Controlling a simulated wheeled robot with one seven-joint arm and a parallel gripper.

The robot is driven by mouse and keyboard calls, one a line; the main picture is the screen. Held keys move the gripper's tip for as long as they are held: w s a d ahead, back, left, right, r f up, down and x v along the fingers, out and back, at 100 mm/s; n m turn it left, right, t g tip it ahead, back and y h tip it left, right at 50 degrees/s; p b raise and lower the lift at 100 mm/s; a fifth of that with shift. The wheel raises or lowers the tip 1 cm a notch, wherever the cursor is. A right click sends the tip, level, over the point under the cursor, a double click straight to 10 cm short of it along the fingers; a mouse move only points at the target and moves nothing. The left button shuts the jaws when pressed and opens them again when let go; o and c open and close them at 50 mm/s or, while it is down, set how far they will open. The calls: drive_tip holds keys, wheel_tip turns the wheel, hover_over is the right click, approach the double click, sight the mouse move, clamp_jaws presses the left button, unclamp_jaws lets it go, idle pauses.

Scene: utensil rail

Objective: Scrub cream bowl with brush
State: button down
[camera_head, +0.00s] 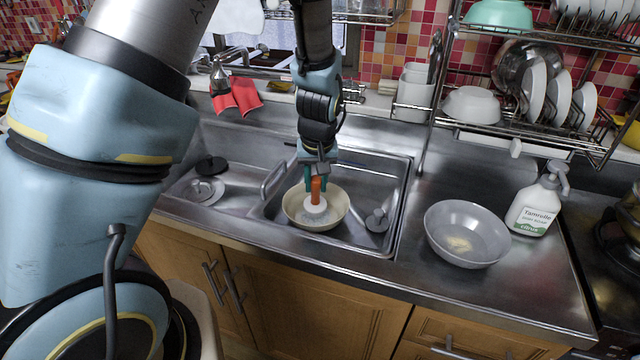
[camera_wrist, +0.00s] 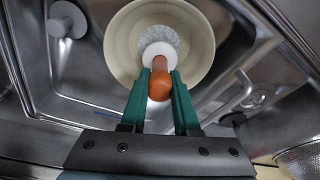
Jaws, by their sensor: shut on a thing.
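The cream bowl (camera_head: 334,200) sits in the right sink basin, and it also shows in the wrist view (camera_wrist: 202,45). The brush (camera_head: 316,204) has an orange handle and a round white head. My gripper (camera_head: 317,178) points down over the bowl with its green fingers shut on the orange handle (camera_wrist: 160,84). The brush head is inside the bowl with its bristles toward the bottom. Whether the bristles touch the bowl's surface I cannot tell. In the wrist view my fingers (camera_wrist: 160,88) lie on both sides of the handle.
A grey bowl (camera_head: 467,234) and a soap bottle (camera_head: 538,203) stand on the counter to the right. The basin has a metal rim (camera_head: 398,215) and a drain fitting (camera_head: 377,220). A dish rack (camera_head: 530,135) stands behind. A red cloth (camera_head: 236,96) hangs near the tap.

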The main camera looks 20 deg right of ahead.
drive_tip(key=shift+s+a+f, duration=0.1)
drive_tip(key=shift+s+a, duration=0.05)
drive_tip(key=shift+a, duration=0.35)
drive_tip(key=shift+s+a, duration=0.25)
drive_tip(key=shift+s, duration=0.25)
drive_tip(key=shift+s+d+r+p, duration=0.2)
drive_tip(key=shift+s+d+p, duration=0.05)
drive_tip(key=shift+s+p, duration=0.15)
drive_tip(key=shift+s+d+f, duration=0.1)
drive_tip(key=shift+d, duration=0.35)
drive_tip(key=shift+w+a, duration=0.1)
drive_tip(key=shift+w, duration=0.5)
